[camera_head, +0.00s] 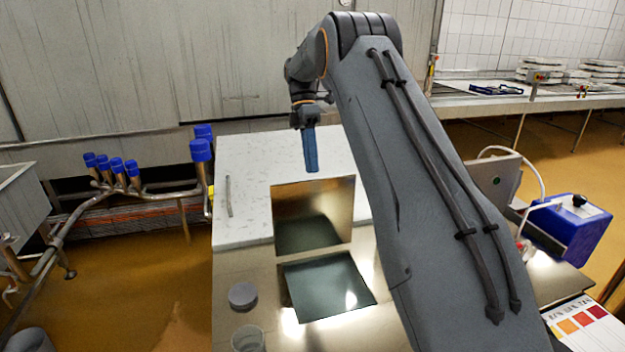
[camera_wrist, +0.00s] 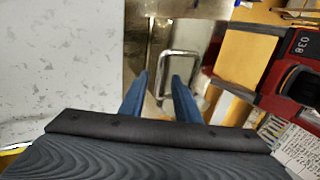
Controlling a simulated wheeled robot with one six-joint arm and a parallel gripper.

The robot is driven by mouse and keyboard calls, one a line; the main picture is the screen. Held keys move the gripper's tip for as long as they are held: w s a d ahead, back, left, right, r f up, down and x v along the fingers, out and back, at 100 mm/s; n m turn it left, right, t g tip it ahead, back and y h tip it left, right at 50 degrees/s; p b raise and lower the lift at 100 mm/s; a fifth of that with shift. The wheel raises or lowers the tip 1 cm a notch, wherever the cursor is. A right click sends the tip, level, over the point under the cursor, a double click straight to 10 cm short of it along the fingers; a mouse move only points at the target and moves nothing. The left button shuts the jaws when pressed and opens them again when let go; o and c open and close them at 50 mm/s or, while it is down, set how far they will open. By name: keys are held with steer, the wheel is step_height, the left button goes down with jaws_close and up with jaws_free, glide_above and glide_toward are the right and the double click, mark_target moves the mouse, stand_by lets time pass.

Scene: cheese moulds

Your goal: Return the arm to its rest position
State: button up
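My arm rises from the lower right in the head view and bends over at the top. My gripper (camera_head: 311,168) hangs from its end with blue fingers pointing down, above the white speckled board. In the wrist view the two blue fingers of my gripper (camera_wrist: 160,76) stand apart with a gap between them. Nothing is held between them. The fingers overlap in the head view.
The white speckled board (camera_head: 250,180) lies under my gripper. Blue-capped pipes (camera_head: 200,150) are at left; a blue box (camera_head: 568,235) is at right.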

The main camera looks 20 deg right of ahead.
steer(key=shift+v, duration=0.8)
